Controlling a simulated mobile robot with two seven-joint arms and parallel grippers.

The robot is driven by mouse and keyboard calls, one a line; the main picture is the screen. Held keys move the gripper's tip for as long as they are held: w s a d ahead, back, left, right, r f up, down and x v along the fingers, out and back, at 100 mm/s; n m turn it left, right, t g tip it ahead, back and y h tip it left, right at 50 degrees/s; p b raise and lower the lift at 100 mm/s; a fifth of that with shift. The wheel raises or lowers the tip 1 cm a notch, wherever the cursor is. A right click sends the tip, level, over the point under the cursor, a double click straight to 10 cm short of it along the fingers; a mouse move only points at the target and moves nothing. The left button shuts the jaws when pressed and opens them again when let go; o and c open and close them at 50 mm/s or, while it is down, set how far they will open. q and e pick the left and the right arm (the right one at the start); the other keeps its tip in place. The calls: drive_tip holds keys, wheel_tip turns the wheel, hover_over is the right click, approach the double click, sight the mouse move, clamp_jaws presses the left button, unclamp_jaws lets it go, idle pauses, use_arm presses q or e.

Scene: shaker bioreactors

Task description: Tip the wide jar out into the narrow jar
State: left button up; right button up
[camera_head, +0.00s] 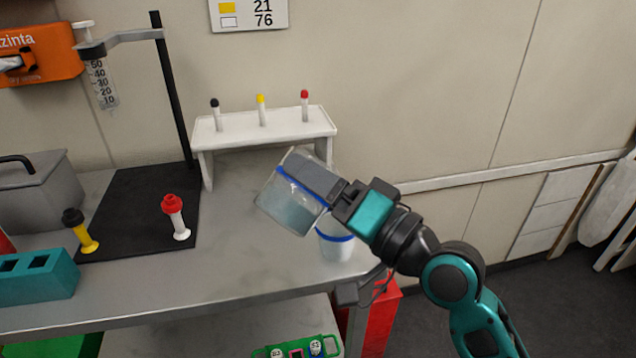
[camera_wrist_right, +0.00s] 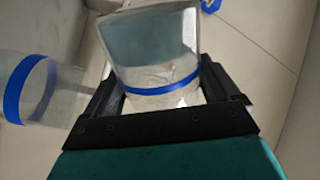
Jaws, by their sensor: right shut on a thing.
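The wide jar (camera_head: 287,205) is clear with a blue band and holds a greyish-blue content. My right gripper (camera_head: 318,180) is shut on it and holds it tilted above the bench. In the right wrist view the wide jar (camera_wrist_right: 158,60) sits between the fingers of my right gripper (camera_wrist_right: 165,90). The narrow jar (camera_head: 335,243), also clear with a blue band, stands upright on the bench near its right end, below and partly behind the gripper. It shows at the left in the right wrist view (camera_wrist_right: 40,92). My left gripper is not in view.
A white rack (camera_head: 262,130) with several capped tubes stands at the back. A black stand base (camera_head: 135,215) holds a red-capped piece (camera_head: 174,215) and a yellow one (camera_head: 80,232). A teal block (camera_head: 38,275) is at the left. The bench (camera_head: 230,280) is clear in front.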

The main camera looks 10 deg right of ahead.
drive_tip(key=shift+r+m+p, duration=0.15)
drive_tip(key=shift+m+p, duration=0.2)
drive_tip(key=shift+m, duration=0.15)
drive_tip(key=shift+w+d+m+p, duration=0.1)
drive_tip(key=shift+d+m+p, duration=0.05)
drive_tip(key=shift+m+p, duration=0.25)
drive_tip(key=shift+d+m+t+p, duration=0.1)
drive_tip(key=shift+m+t+p, duration=0.2)
drive_tip(key=shift+m, duration=0.2)
idle(0.8)
drive_tip(key=shift+w+r+m, duration=0.1)
drive_tip(key=shift+m, duration=0.3)
drive_tip(key=shift+h+p, duration=0.3)
drive_tip(key=shift+p, duration=0.05)
drive_tip(key=shift+w+d+m+t+p, duration=0.1)
drive_tip(key=shift+d+m+t+p, duration=0.1)
drive_tip(key=shift+m+p, duration=0.35)
drive_tip(key=shift+w+d+m+t+p, duration=0.15)
drive_tip(key=shift+m+p, duration=0.1)
drive_tip(key=shift+m, duration=0.6)
drive_tip(key=shift+h, duration=0.3)
idle(0.8)
drive_tip(key=shift+d+m, duration=0.15)
drive_tip(key=shift+m, duration=0.45)
drive_tip(key=shift+w+d+m, duration=0.1)
drive_tip(key=shift+m, duration=0.4)
